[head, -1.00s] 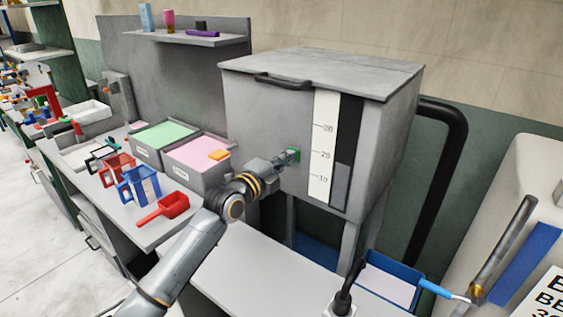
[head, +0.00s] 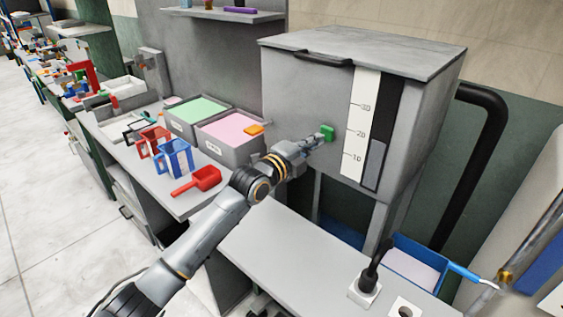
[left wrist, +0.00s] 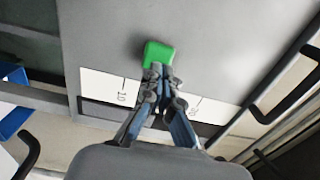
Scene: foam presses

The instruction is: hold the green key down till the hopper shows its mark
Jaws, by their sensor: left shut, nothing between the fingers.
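The green key (head: 327,132) is on the front of the grey hopper (head: 305,95), left of its gauge strip (head: 362,125). The light grey level column (head: 375,163) reaches a little below the 20 line, with dark space above it. My left gripper (head: 318,139) is shut and empty, its fingertips just at the key's lower left. In the left wrist view the closed fingertips (left wrist: 160,70) overlap the lower edge of the green key (left wrist: 158,54). I cannot tell whether they touch it.
Bins with green (head: 200,108) and pink (head: 233,129) contents, blue (head: 176,158) and red frames and a red scoop (head: 197,181) are left of my arm. A blue tray (head: 418,262) is below right. The near bench top (head: 300,250) is mostly clear.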

